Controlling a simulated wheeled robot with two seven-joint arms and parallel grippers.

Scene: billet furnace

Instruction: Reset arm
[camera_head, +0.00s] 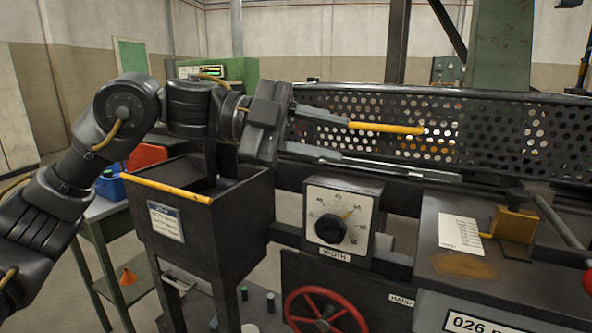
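My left arm comes in from the left, and its gripper (440,154) points right in front of the perforated guard (480,120), above the width dial box (342,215). Its two long fingers are spread well apart with nothing visible between them. A yellow bar (388,128) lies in line with the upper finger; I cannot tell whether it is part of that finger. The lower finger is grey and reaches further right. My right gripper is not in view.
A dark open bin (230,215) with a yellow front edge stands below my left wrist. A red handwheel (325,312) is below the dial. A machine top (480,275) with a paper label and a brass-coloured block is at right. A table (110,210) stands at left.

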